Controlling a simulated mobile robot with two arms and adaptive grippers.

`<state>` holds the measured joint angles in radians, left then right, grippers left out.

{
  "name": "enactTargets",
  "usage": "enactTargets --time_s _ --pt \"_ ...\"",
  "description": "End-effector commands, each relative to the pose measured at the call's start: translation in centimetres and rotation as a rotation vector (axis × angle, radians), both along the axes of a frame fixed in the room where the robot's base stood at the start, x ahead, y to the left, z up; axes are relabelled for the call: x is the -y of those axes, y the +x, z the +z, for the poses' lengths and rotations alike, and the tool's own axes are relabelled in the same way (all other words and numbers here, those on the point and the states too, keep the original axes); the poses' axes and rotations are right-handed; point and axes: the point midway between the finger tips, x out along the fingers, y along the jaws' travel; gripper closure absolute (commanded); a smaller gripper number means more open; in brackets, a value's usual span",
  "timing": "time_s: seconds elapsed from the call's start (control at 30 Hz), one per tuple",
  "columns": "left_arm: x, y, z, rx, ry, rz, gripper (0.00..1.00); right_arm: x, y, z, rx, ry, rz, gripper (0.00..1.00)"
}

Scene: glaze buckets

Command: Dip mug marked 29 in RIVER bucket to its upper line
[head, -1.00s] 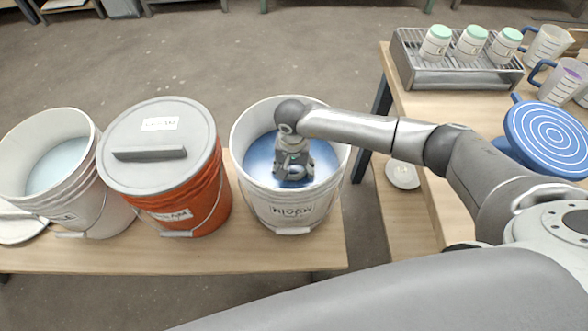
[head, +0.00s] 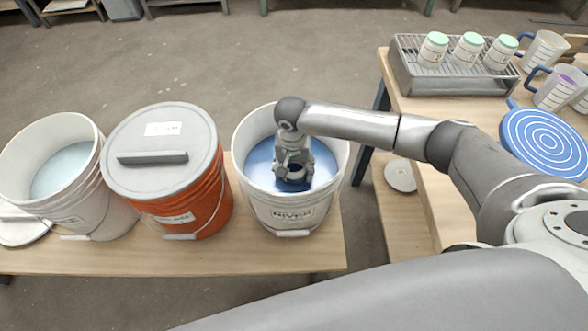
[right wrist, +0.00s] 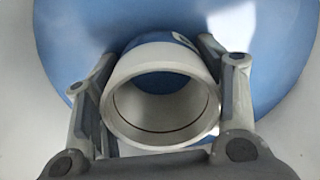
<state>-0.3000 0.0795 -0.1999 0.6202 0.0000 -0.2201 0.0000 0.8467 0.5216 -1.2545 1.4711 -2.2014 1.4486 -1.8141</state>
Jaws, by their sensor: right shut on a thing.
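The RIVER bucket (head: 290,212) is white, open and holds blue glaze (head: 262,160); it stands at the right end of the low bench. My right gripper (head: 293,168) reaches down inside it and is shut on a mug (head: 292,177). In the right wrist view the mug (right wrist: 160,108) has a pale rim and hollow inside, with a gripper finger on each side. Blue glaze (right wrist: 75,45) surrounds it, and its far outer wall looks blue. Its number and upper line cannot be read, and its lower part is hidden. My left gripper is not in view.
An orange bucket with a grey lid (head: 160,185) and an open white bucket (head: 95,212) stand to the left. The right table (head: 425,108) carries a metal rack (head: 450,85) with three green-topped jars, measuring jugs (head: 555,90) and a blue ringed disc (head: 545,145).

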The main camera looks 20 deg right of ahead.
Motion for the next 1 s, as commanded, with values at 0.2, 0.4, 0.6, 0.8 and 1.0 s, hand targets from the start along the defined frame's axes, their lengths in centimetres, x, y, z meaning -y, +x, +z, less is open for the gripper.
enactTargets --time_s 0.2,0.4,0.6,0.8,1.0 --pt "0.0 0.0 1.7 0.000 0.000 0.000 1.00 0.0 0.1 2.6 0.001 0.000 0.000 0.88" --pt "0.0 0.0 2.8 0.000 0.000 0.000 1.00 0.0 0.1 4.6 0.002 0.000 0.000 0.88" --pt "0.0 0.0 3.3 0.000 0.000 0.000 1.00 0.0 0.0 5.6 0.000 0.000 0.000 0.88" --pt "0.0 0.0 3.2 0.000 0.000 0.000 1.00 0.0 0.0 5.5 0.000 0.000 0.000 0.88" --pt "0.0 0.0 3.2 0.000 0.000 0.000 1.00 0.0 0.0 5.5 0.000 0.001 0.000 0.88"
